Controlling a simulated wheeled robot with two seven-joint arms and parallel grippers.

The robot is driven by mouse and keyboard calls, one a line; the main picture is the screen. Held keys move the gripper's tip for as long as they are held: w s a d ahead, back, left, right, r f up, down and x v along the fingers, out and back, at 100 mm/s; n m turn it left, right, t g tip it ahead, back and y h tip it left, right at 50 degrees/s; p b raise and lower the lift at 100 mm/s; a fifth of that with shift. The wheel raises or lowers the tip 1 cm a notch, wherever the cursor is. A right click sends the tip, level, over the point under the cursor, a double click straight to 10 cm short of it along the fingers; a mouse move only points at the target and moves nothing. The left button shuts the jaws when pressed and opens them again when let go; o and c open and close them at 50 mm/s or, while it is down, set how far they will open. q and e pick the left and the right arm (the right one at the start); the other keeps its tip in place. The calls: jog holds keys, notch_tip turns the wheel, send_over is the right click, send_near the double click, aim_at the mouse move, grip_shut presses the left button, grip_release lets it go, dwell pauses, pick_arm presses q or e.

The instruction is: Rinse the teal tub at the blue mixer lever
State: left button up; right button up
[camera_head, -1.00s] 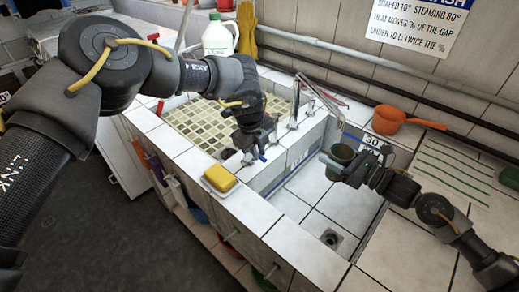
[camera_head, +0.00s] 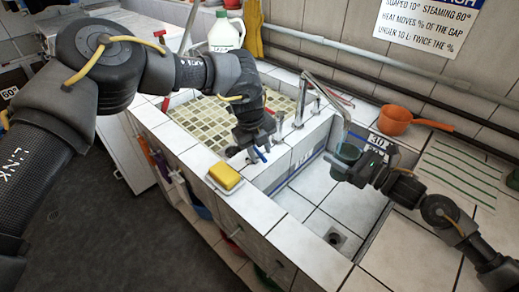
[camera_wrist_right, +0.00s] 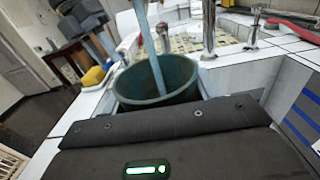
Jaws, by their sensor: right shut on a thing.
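The teal tub (camera_head: 348,152) is under the end of the metal spout (camera_head: 343,105), above the right-hand basin. In the right wrist view the tub (camera_wrist_right: 178,82) is roughly upright, its mouth facing up. A pale bluish strip runs down into its mouth; I cannot tell whether it is water or spout. My right gripper (camera_head: 345,166) is shut on the tub's near side. My left gripper (camera_head: 252,152) is at the divider beside a small blue piece (camera_head: 261,156), likely the mixer lever. Whether its fingers are open or touching the piece is unclear.
A yellow sponge (camera_head: 226,176) lies on the front tiled ledge. A white jug (camera_head: 226,33) stands behind the mosaic basin (camera_head: 198,118). The right basin floor (camera_head: 320,215) is clear around its drain.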

pick_arm(q)
jog(key=shift+r, duration=0.1)
notch_tip(320, 180, up, 12)
jog(key=a, duration=0.2)
jog(key=shift+s+f, duration=0.2)
jog(key=shift+s, duration=0.25)
dwell(0.6)
jog(key=c, duration=0.7)
jog(key=shift+f, duration=0.15)
grip_shut()
jog(key=s+a+f+g+h, duration=0.35)
jog(key=s+f, duration=0.25)
jog(key=f, duration=0.3)
jog(key=w+a+r+t+h, duration=0.1)
jog(key=a+r+t+h, duration=0.1)
jog(key=a+r+t, duration=0.3)
jog(key=shift+w+a+r+t, duration=0.2)
jog(key=shift+a+t, duration=0.35)
jog(key=shift+a, duration=0.25)
